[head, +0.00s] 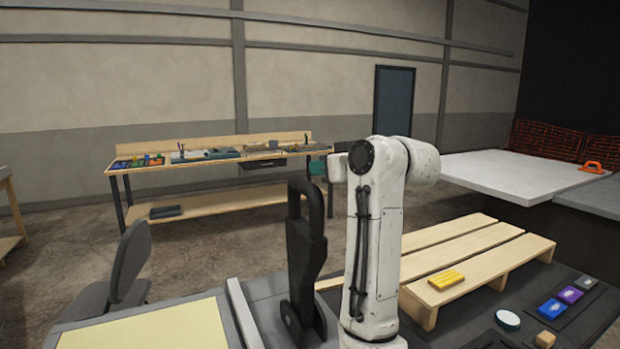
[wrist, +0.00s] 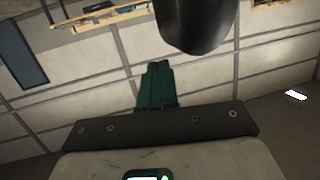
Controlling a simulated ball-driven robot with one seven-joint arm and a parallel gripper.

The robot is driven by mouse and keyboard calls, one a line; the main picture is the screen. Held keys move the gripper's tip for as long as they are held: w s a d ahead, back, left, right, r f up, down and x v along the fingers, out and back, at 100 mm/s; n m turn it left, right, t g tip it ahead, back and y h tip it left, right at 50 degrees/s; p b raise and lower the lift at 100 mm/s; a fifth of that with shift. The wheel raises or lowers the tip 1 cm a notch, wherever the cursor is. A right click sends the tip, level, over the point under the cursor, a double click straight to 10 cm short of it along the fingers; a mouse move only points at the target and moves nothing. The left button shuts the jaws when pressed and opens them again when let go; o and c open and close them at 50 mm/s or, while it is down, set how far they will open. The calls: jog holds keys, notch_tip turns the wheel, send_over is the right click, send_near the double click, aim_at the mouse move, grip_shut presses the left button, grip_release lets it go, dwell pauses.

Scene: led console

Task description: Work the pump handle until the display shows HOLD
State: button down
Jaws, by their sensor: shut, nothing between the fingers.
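A tall black pump handle (head: 306,240) stands upright at the front middle of the head view, with a round pivot near its foot. My gripper, with green fingers, shows partly in the head view (head: 318,168), close to the handle's upper end and partly hidden by my white arm. In the wrist view my green fingers (wrist: 156,86) are together with nothing between them. A rounded dark shape (wrist: 195,25), perhaps the handle's end, hangs just beyond the fingertips; I cannot tell whether they touch. I cannot make out a console display or any word on it.
A slatted wooden platform (head: 470,246) carrying a yellow block (head: 446,280) lies right of my arm. A white disc (head: 508,320), a wooden cube (head: 545,339) and coloured blocks lie front right. A chair (head: 125,270) and pale yellow panel (head: 150,328) are left. A workbench (head: 220,165) stands behind.

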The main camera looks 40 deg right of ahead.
jog(key=shift+s+r+b, duration=0.15)
jog(key=shift+s+r, duration=0.35)
jog(key=shift+s, duration=0.35)
jog(key=shift+s+r+b, duration=0.15)
jog(key=shift+s+r, duration=0.35)
jog(key=shift+s, duration=0.35)
jog(key=shift+f, duration=0.1)
dwell(0.9)
